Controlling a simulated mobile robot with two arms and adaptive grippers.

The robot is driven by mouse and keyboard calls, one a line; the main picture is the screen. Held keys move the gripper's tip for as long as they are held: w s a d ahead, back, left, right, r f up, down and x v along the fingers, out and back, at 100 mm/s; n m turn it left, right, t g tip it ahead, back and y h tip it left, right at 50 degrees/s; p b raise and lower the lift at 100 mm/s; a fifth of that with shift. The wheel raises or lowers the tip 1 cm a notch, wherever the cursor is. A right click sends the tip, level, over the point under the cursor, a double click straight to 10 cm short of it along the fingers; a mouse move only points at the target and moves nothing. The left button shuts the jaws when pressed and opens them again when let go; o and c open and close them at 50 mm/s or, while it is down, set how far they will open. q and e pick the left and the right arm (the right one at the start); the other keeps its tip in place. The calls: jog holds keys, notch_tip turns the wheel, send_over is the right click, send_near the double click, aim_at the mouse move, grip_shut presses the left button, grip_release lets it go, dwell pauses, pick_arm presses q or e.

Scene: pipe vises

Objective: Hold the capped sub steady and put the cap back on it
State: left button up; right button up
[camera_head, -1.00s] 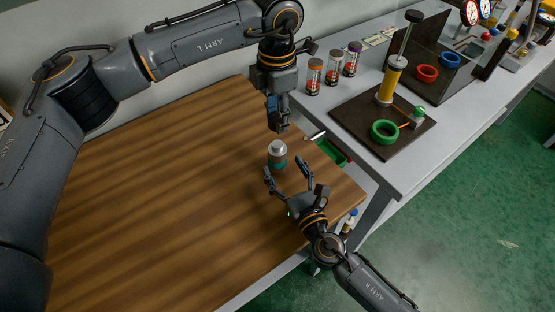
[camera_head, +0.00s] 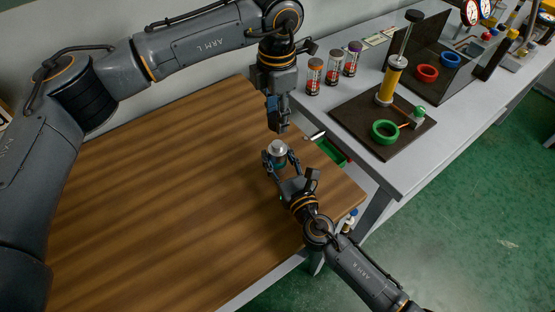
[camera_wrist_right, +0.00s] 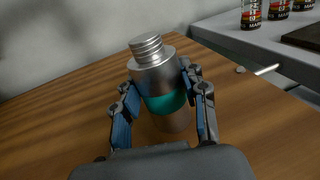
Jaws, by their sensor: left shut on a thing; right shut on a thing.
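The capped sub (camera_head: 277,148) stands upright on the wooden table near its right edge. It is a silver cylinder with a teal band, and its narrower threaded top is bare in the right wrist view (camera_wrist_right: 158,73). My right gripper (camera_head: 281,163) is shut on its body, one finger on each side; these fingers (camera_wrist_right: 160,88) also flank it in the wrist view. My left gripper (camera_head: 279,122) points down above the sub, clear of its top. It is shut on the cap, which is dark and mostly hidden between the fingers.
The wooden tabletop (camera_head: 160,190) is clear to the left. The grey bench beyond holds several labelled jars (camera_head: 314,76) and a dark board (camera_head: 360,123) with a green ring (camera_head: 384,132).

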aim_at(277, 144)
pick_arm(q)
jog(key=shift+f, duration=2.5)
jog(key=shift+f, duration=0.1)
jog(key=shift+f, duration=0.8)
jog(key=shift+f, duration=0.55)
